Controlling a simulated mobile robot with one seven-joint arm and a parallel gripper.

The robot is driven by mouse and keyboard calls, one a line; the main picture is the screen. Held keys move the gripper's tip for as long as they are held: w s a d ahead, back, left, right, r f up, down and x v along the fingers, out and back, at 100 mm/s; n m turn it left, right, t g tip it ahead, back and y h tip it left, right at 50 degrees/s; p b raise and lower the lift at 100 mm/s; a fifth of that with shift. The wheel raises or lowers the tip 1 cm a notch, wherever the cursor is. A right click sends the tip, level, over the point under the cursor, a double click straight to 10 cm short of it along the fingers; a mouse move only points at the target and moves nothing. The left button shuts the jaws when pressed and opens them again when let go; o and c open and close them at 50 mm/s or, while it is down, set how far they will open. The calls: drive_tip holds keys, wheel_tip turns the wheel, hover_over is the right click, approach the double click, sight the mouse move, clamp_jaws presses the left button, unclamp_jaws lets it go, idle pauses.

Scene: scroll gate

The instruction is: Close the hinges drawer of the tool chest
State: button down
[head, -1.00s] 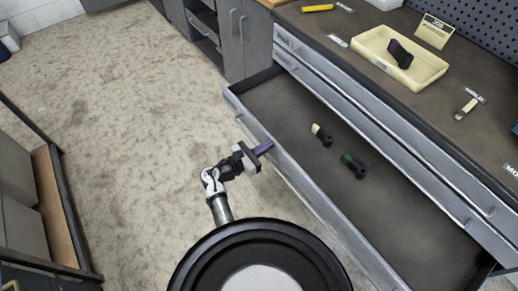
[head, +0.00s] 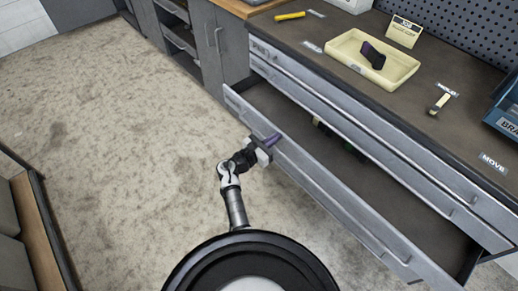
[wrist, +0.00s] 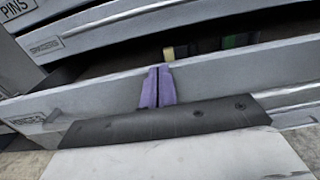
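The open drawer (head: 330,192) is the lowest one showing in the tool chest, partly pulled out; its grey front also spans the wrist view (wrist: 230,75). A small label (wrist: 38,117) on that front is too blurred to read surely. My gripper (head: 272,140) is at the left part of the drawer front, its purple fingers at the front's upper edge. In the wrist view the two fingers (wrist: 157,88) lie side by side with only a thin dark line between them, empty. Whether they touch the front is hard to tell.
Dark and yellowish-handled items (head: 322,128) lie inside the drawer, mostly hidden under the chest. Closed drawers (head: 350,105) are above. The worktop holds a cream tray (head: 400,72) with a dark object in it. A shelf (head: 40,225) stands at left; floor between is clear.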

drive_tip(key=b+x, duration=0.3)
drive_tip(key=x, duration=1.2)
drive_tip(key=shift+d+b, duration=0.1)
drive_tip(key=shift+b, duration=0.25)
drive_tip(key=shift+w+d+r, duration=0.15)
drive_tip(key=shift+r, duration=0.15)
